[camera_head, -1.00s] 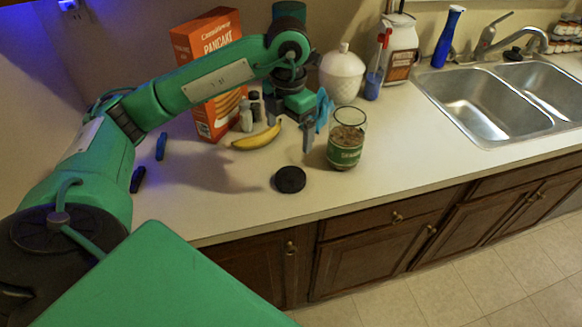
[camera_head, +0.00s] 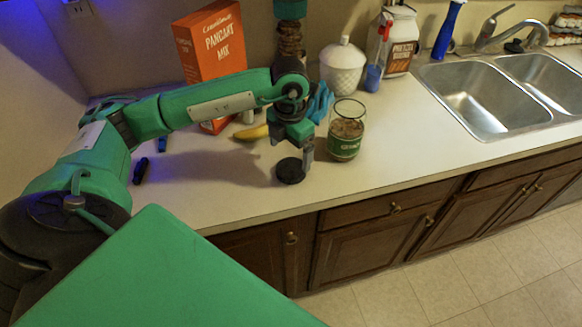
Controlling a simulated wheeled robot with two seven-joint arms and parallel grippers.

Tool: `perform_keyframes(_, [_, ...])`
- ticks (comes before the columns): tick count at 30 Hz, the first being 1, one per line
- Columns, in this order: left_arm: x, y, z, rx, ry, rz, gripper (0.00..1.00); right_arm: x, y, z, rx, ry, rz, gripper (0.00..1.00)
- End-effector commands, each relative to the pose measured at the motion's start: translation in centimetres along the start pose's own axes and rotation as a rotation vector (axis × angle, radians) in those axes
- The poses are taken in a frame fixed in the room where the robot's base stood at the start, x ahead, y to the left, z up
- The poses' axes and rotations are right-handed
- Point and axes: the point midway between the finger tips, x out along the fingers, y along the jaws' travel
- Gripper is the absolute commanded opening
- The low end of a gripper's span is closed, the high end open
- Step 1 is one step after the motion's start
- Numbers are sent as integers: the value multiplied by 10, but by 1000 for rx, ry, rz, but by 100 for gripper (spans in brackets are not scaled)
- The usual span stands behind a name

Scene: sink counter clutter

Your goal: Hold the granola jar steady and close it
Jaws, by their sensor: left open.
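The granola jar (camera_head: 345,136) is clear glass with a green label and brown contents. It stands upright on the counter with its top open. A round black lid (camera_head: 290,172) lies flat on the counter, to the left of the jar and nearer the front edge. My left gripper (camera_head: 293,160) points down just above the lid, its fingers open and reaching to about the lid's rim. Whether the fingers touch the lid cannot be told. Nothing is held. My right gripper is not in view.
Behind stand an orange pancake mix box (camera_head: 211,52), a banana (camera_head: 252,132), a blue cloth (camera_head: 320,102), a white textured jar (camera_head: 342,68) and a pretzel jar (camera_head: 400,40). The double sink (camera_head: 470,95) is at right.

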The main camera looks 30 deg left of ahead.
Motion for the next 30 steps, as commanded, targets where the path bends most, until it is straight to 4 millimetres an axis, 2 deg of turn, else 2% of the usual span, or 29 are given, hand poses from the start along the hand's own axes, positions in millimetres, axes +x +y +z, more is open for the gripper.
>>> perform_keyframes(8, [6,-1,-1,0,4,-2,96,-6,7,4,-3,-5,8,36])
perform_keyframes(13, [30,-5,-2,1,5,-2,96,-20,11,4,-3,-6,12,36])
perform_keyframes(18, [49,-4,0,0,2,-1,96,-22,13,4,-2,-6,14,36])
perform_keyframes(29, [52,-4,0,0,0,0,96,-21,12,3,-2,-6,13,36])
perform_keyframes(30, [52,-4,0,0,0,0,90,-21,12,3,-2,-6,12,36])
